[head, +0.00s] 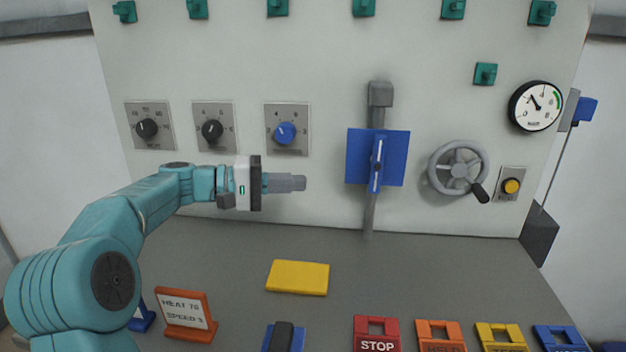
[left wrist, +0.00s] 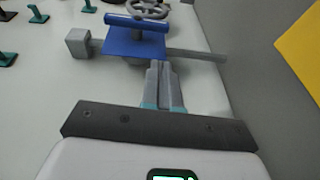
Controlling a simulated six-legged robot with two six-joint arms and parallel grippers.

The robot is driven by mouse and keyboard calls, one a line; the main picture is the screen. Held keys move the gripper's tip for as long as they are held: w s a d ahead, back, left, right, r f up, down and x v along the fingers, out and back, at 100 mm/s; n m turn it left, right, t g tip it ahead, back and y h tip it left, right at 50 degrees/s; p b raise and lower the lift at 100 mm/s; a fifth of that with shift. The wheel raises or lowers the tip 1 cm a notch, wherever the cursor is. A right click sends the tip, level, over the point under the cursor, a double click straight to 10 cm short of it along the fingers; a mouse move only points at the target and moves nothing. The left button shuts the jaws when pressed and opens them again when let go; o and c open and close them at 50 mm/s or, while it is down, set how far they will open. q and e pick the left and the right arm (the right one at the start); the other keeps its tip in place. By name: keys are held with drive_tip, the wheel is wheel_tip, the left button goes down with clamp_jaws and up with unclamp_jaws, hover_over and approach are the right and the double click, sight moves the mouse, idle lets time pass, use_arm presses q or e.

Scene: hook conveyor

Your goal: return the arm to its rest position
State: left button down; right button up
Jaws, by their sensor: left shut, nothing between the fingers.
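My left arm comes in from the left in the head view. Its gripper (head: 300,183) points right, in front of the panel below the blue dial, and is clear of everything around it. The fingers are shut and empty. In the left wrist view the shut fingers (left wrist: 158,70) point toward the blue plate (left wrist: 135,45) on its grey post, with a gap that I cannot judge. My right gripper does not show in either view.
The panel carries two black dials, a blue dial (head: 285,133), a blue plate (head: 360,157), a handwheel (head: 458,168), a gauge (head: 536,106) and a yellow button (head: 511,186). A yellow block (head: 298,278) lies on the grey table. An orange sign (head: 186,313) and several coloured tags stand at the front.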

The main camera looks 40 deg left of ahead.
use_arm(q)
drive_tip(key=shift+v, duration=0.95)
